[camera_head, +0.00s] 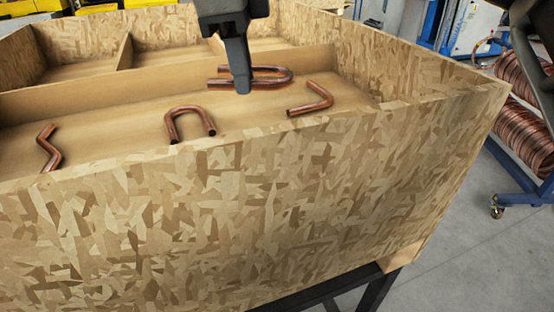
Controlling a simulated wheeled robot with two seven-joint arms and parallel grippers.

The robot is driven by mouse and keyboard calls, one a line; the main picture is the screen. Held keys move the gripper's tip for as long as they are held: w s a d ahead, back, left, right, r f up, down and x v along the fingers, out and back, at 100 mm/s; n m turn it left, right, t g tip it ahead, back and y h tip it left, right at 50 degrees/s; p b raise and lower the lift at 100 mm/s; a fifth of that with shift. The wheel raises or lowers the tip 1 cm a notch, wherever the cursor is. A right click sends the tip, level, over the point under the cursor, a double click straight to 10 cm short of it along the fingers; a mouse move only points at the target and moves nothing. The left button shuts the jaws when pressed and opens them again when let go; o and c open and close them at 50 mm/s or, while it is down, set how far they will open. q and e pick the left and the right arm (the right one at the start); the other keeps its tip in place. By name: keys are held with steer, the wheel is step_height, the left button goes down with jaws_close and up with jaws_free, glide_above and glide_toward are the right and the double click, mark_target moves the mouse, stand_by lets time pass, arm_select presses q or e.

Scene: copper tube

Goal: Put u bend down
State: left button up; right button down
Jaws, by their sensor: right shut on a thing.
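A long copper U bend (275,77) lies roughly flat, its closed end to the right, in the front compartment of the wooden box (250,220). My right gripper (242,88) comes down from the top and is shut on the U bend, covering its middle. I cannot tell whether the U bend touches the compartment floor. A shorter copper U bend (190,122) lies to the left and nearer, with its open ends toward me. My left gripper is not in view.
An L-shaped copper tube (311,100) lies right of the gripper, and a zigzag tube (49,148) at far left. Box walls and a divider (100,82) surround the compartment. Copper coils (525,130) stand on a blue rack (520,180) at right.

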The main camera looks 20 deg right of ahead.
steer(key=s+f, duration=0.2)
steer(key=s+d+f, duration=0.1)
steer(key=s+f, duration=0.1)
steer(key=s+d+f, duration=0.1)
steer(key=s, duration=0.1)
steer(key=shift+s+d+f+p, duration=0.2)
steer(key=shift+f+p, duration=0.1)
steer(key=shift+f, duration=0.1)
steer(key=shift+s+f, duration=0.4)
steer(key=shift+f, duration=0.15)
steer(key=shift+s+d+f, duration=0.1)
steer(key=shift+f, duration=0.5)
steer(key=shift+s+d+f, duration=0.1)
steer(key=shift+f, duration=0.45)
steer(key=shift+a+f, duration=0.1)
steer(key=shift+f, duration=0.45)
steer(key=c, duration=1.4)
jaws_free()
steer(key=shift+c, duration=0.2)
step_height(320, 180, up, 12)
steer(key=a, duration=0.1)
steer(key=shift+w+a, duration=0.2)
steer(key=shift+w, duration=0.1)
